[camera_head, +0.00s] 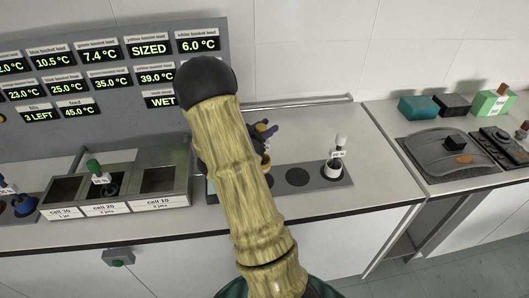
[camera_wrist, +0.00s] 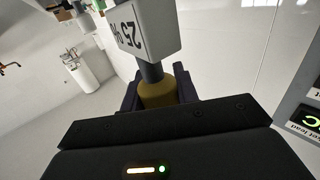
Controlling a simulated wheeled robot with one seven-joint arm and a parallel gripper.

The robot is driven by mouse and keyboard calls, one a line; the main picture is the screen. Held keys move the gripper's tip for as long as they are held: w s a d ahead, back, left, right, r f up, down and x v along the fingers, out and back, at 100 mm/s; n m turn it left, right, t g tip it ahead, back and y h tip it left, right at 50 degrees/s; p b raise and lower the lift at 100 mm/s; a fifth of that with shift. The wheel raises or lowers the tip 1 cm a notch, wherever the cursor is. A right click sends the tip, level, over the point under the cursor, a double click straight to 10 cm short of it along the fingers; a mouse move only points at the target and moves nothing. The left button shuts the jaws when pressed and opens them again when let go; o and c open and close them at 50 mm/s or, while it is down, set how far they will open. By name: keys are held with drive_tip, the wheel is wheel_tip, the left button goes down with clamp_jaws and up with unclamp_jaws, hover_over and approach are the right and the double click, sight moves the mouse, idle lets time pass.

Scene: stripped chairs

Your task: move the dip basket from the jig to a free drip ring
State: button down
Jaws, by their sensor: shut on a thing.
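My gripper (camera_head: 265,132) is partly hidden behind my arm in the head view, above the strip with round dark rings. In the wrist view my gripper (camera_wrist: 158,92) is shut on a yellow knob (camera_wrist: 158,94) with a grey stem and a white tag reading "25 %", upside down. This looks like the dip basket's handle; the basket body is not clearly seen. Dark drip rings (camera_head: 298,177) show bare right of my arm. The rightmost place holds a white basket (camera_head: 333,169) with a white knob and tag. I cannot make out the jig.
A metal trough marked cell 30, cell 20 and cell 10 (camera_head: 165,181) stands left, with a green-knobbed basket (camera_head: 110,183) in cell 20. A blue item (camera_head: 22,205) is at far left. A display board (camera_head: 110,75) stands behind. Another counter (camera_head: 408,170) lies right, across a gap.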

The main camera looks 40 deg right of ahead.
drive_tip(key=shift+f, duration=1.25)
drive_tip(key=p, duration=0.2)
hover_over(266, 156)
drive_tip(key=shift+f, duration=2.1)
drive_tip(key=shift+b, duration=0.3)
drive_tip(key=shift+f, duration=0.2)
drive_tip(key=c, duration=1.1)
unclamp_jaws()
drive_tip(key=shift+o, duration=0.2)
drive_tip(key=shift+r, duration=0.1)
